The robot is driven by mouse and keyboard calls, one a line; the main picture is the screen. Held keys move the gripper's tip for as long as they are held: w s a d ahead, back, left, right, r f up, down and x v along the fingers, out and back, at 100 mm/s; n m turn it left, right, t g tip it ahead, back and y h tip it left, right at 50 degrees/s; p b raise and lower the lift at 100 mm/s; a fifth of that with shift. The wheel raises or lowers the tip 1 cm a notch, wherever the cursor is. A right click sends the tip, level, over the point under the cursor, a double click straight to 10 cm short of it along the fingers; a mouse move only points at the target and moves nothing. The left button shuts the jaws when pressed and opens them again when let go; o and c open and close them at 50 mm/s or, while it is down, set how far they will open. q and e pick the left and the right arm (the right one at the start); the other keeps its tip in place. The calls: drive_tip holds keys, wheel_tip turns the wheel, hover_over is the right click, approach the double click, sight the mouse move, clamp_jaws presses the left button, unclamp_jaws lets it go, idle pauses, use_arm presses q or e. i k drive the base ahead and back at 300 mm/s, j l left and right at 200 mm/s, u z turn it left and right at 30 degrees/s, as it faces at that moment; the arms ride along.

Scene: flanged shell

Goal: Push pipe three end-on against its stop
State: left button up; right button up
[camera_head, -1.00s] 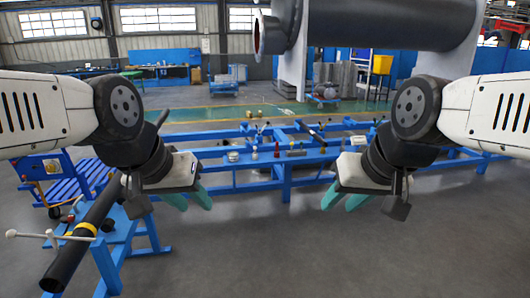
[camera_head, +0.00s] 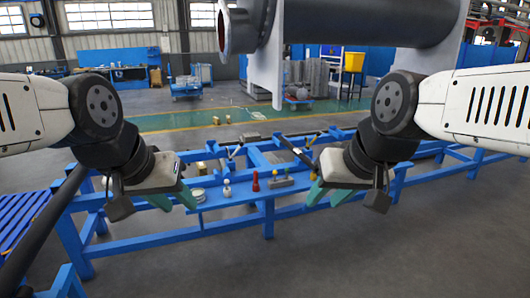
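A long black pipe (camera_head: 42,232) lies slanted at the left edge, its lower end cut off by the picture. Short dark pipe-like pieces (camera_head: 233,152) rest on the blue frame (camera_head: 250,216). I cannot tell which is pipe three, and no stop can be made out. My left gripper (camera_head: 173,200) hangs above the frame's left part, teal fingers apart, with nothing seen between them. My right gripper (camera_head: 330,195) hangs over the frame's front right, fingers also apart and empty. Neither is seen touching a pipe.
A shelf on the frame holds a red bottle-shaped item (camera_head: 255,181), a white round container (camera_head: 197,194) and a small grey block (camera_head: 281,182). A large grey flanged shell (camera_head: 370,22) hangs above. Open grey floor (camera_head: 340,260) lies in front.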

sight(310, 163)
drive_tip(key=i+z, duration=0.25)
drive_tip(key=i, duration=0.4)
drive_tip(key=i+j+z, duration=0.2)
drive_tip(key=i, duration=0.4)
drive_tip(key=i+l+z, duration=0.15)
drive_tip(key=i+z, duration=0.2)
drive_tip(key=i, duration=0.4)
drive_tip(key=i+j+z, duration=0.1)
drive_tip(key=i+z, duration=0.3)
drive_tip(key=i, duration=0.35)
